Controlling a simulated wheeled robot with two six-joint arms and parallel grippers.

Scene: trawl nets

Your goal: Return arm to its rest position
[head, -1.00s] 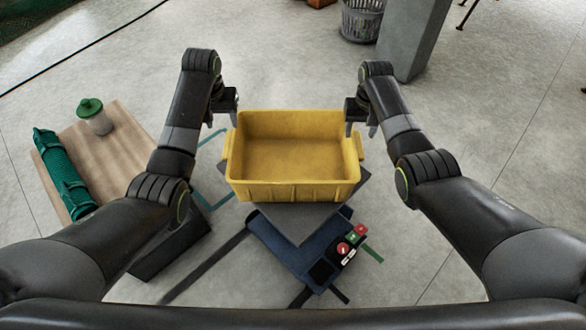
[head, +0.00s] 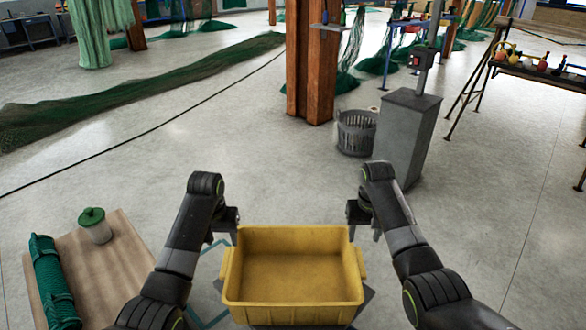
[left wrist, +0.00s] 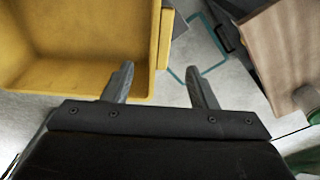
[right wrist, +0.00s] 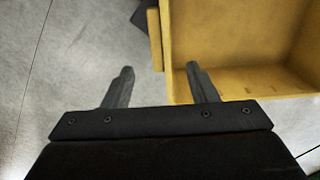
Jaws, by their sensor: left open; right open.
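My left gripper (head: 222,228) is open and empty just beyond the far left corner of an empty yellow bin (head: 293,311). In the left wrist view its two fingers (left wrist: 160,84) stand apart, with the bin's wall (left wrist: 162,40) behind them. My right gripper (head: 364,222) is open and empty near the bin's far right corner. In the right wrist view its fingers (right wrist: 158,86) are spread, with the bin (right wrist: 235,82) at the right. The bin rests on a dark support whose lower part is out of the head view.
A grey basket (head: 357,132), a grey pedestal (head: 405,140) and a wooden post (head: 312,70) stand farther off. Open concrete floor lies between.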

